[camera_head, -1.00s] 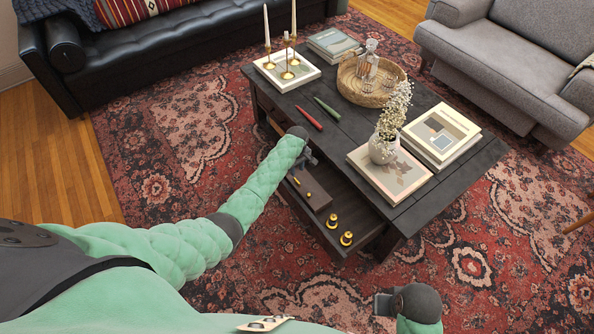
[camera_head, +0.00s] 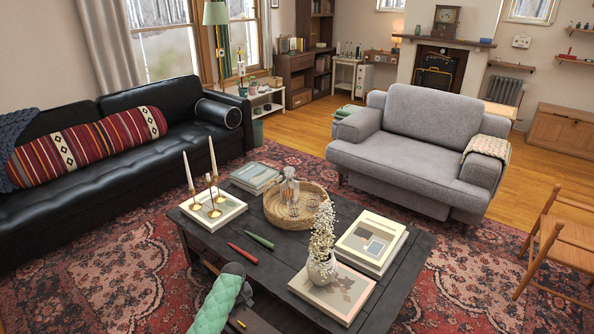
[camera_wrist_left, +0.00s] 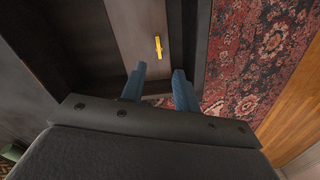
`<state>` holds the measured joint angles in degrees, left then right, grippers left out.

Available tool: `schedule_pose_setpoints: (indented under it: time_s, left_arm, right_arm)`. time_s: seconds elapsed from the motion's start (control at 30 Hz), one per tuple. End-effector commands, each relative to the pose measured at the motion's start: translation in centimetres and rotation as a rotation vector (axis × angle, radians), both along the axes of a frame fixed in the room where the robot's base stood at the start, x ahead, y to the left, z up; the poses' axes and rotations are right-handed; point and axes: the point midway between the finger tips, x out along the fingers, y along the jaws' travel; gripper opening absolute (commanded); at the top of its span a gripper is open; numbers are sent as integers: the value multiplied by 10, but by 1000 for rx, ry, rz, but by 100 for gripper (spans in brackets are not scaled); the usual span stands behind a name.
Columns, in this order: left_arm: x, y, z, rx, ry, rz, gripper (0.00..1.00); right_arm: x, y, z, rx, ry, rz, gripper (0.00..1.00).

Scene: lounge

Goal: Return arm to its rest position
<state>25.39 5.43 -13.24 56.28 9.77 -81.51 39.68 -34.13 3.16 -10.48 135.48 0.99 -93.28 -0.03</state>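My left arm, in a green quilted sleeve, comes in at the bottom of the head view. Its gripper (camera_head: 246,292) is beside the front edge of the dark coffee table (camera_head: 285,252). In the left wrist view its two blue fingers (camera_wrist_left: 159,72) stand apart with nothing seen between them. They point over a brown surface (camera_wrist_left: 130,22) that carries a small yellow piece (camera_wrist_left: 158,47). My right gripper is out of view.
The table holds candlesticks (camera_head: 214,190), a red candle (camera_head: 242,253), a green candle (camera_head: 259,240), a wicker tray (camera_head: 273,211), books (camera_head: 370,242) and a flower vase (camera_head: 322,268). A black sofa (camera_head: 95,185) and a grey armchair (camera_head: 420,150) stand around it.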

Motion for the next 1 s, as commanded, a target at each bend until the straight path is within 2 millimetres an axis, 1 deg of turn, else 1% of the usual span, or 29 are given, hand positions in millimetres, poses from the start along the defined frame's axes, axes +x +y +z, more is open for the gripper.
schedule_pose_setpoints:
  time_s: [0.03, 0.17, 0.27, 0.37, 0.47, 0.5, 0.57, 0.6, 0.67, 0.7, 0.77, 0.8, 0.87, 0.9, 0.97, 1.0]
  left_arm:
    - [5, -2, 11, 1, -15, -39, 31]
    - [19, -8, 43, 6, -56, -145, 31]
    - [30, -13, 71, 11, -96, -220, 31]
    - [41, -19, 106, 21, -146, -299, 31]
    - [52, -27, 153, 37, -214, -388, 31]
    - [54, -32, 175, 45, -246, -430, 31]
    - [50, -39, 204, 60, -293, -495, 31]
    - [45, -43, 220, 70, -320, -534, 31]
    - [32, -48, 241, 83, -355, -588, 31]
    - [22, -52, 254, 91, -378, -620, 31]
    - [2, -56, 268, 102, -407, -663, 31]
    - [-12, -59, 277, 109, -425, -689, 31]
    - [-37, -62, 287, 116, -448, -720, 31]
    - [-53, -64, 293, 120, -462, -735, 31]
    - [-77, -66, 299, 122, -476, -754, 31]
    - [-92, -67, 302, 122, -485, -761, 31]
  right_arm:
    - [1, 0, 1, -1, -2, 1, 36]
    - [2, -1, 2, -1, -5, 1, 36]
    - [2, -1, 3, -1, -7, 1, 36]
    - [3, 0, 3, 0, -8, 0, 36]
    - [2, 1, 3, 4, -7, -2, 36]
    - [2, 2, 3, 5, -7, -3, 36]
    - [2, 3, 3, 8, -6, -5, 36]
    - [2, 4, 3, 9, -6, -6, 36]
    - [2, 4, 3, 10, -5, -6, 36]
    - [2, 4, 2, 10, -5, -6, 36]
    - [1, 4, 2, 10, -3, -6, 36]
    - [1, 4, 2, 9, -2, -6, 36]
    - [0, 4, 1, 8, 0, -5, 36]
    - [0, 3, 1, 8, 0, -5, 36]
    - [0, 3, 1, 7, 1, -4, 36]
    - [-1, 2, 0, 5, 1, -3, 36]
